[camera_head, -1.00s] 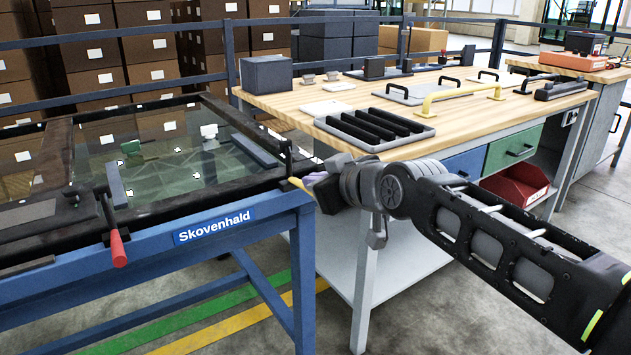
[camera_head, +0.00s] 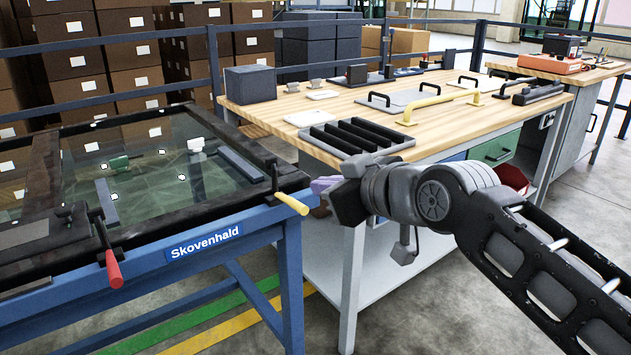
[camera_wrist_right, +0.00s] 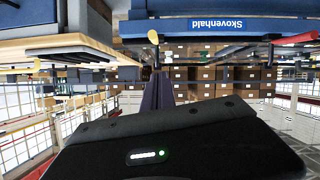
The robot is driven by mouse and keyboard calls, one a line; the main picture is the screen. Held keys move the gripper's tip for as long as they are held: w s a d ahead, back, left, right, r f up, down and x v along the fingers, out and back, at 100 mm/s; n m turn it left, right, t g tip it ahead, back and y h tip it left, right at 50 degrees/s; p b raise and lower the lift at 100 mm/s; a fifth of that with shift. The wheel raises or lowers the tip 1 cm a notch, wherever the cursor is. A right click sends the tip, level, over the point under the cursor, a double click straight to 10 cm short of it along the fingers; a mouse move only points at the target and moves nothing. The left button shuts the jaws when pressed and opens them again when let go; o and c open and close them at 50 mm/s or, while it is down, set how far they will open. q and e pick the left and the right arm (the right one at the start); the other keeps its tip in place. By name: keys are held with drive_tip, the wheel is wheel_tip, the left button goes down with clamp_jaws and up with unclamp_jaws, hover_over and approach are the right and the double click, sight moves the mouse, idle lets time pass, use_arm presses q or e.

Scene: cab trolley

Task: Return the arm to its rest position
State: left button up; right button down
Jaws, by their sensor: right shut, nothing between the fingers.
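My right arm comes in from the lower right of the head view. Its gripper (camera_head: 324,186) hangs in the gap between the blue trolley and the workbench. Its purple fingers are partly hidden behind the wrist, and they show closed together in the wrist view (camera_wrist_right: 158,92). The gripper is shut and empty. The blue trolley (camera_head: 262,228), labelled Skovenhald, carries a dark-framed glass pane (camera_head: 150,170). A yellow-handled lever (camera_head: 291,203) at its near right corner stands just left of the gripper, apart from it. My left gripper is out of view.
A wooden-topped workbench (camera_head: 262,114) lies behind and right of my arm, holding a black slotted tray (camera_head: 358,136) and a yellow bar handle (camera_head: 436,105). A red-handled lever (camera_head: 114,268) sits on the trolley's left. Floor shows free at the lower right.

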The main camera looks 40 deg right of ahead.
idle(0.6)
drive_tip(key=w+a+f+m+y, duration=0.1)
drive_tip(key=w+a+f, duration=0.2)
drive_tip(key=w+f, duration=0.15)
drive_tip(key=w+a+f+m, duration=0.1)
drive_tip(key=w+a+f, duration=0.15)
drive_tip(key=w, duration=0.35)
drive_tip(key=w+a+f+m+g+y, duration=0.15)
drive_tip(key=a+f, duration=0.25)
drive_tip(key=f, duration=0.9)
drive_tip(key=w+a+f+g+y, duration=0.15)
drive_tip(key=a+f, duration=0.35)
drive_tip(key=f, duration=0.8)
drive_tip(key=s+a+f+g, duration=0.2)
drive_tip(key=s+a+f, duration=0.15)
drive_tip(key=f, duration=0.55)
drive_tip(key=s+a+f+g, duration=0.25)
drive_tip(key=s+f, duration=0.25)
drive_tip(key=f, duration=0.3)
drive_tip(key=s+a+f+g, duration=0.2)
drive_tip(key=s+a+f, duration=0.1)
drive_tip(key=s+f, duration=0.5)
drive_tip(key=s+a+f+g, duration=0.3)
drive_tip(key=s+a+f, duration=0.15)
drive_tip(key=s, duration=0.45)
wheel_tip(320, 180, up, 27)
drive_tip(key=s+y+p, duration=0.1)
drive_tip(key=p, duration=2.7)
drive_tip(key=shift+a+r, duration=0.2)
